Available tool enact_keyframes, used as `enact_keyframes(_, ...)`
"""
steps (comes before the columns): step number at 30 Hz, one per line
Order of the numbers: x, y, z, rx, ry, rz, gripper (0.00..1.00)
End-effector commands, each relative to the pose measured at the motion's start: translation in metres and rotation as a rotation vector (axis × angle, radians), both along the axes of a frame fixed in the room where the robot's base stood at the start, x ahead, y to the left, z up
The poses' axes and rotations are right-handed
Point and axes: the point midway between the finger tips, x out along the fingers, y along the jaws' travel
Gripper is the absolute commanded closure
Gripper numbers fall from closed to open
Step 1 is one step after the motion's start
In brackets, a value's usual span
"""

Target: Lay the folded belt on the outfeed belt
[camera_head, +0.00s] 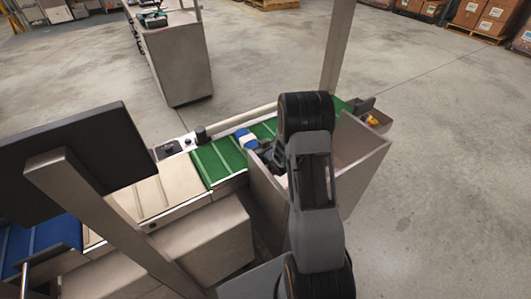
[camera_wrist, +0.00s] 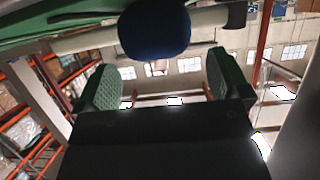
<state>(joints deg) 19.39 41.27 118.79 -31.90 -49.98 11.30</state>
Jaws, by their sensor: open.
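A small blue and white bundle (camera_head: 245,138), which looks like the folded belt, lies on the green conveyor belt (camera_head: 218,160), the likely outfeed belt. In the wrist view a rounded dark blue shape (camera_wrist: 154,32), probably the same bundle, shows just beyond the fingers. My gripper (camera_head: 262,150) is close beside the bundle, on its right. In the wrist view the green-padded fingers of my gripper (camera_wrist: 160,85) stand wide apart with nothing between them. My arm hides part of the green belt, and the bundle's folds are too small to make out.
A pale rail (camera_head: 240,117) runs along the belt's far side. A grey metal panel (camera_head: 358,150) stands at the right, near a bin with yellow items (camera_head: 373,120). A dark monitor (camera_head: 90,160) on a post blocks the left. Open floor lies beyond.

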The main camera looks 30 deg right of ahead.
Motion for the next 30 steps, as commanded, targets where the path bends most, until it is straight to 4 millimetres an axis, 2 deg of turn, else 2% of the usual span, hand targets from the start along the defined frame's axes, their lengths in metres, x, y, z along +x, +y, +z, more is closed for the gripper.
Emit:
enact_keyframes(6,-0.040,-0.006,0.017,-0.002,-0.001,-0.001,0.06)
enact_keyframes(13,-0.067,-0.008,0.029,-0.001,-0.001,-0.001,0.06)
enact_keyframes(19,-0.077,-0.009,0.032,-0.001,-0.001,0.000,0.06)
enact_keyframes(30,-0.078,-0.009,0.032,-0.001,0.000,0.001,0.06)
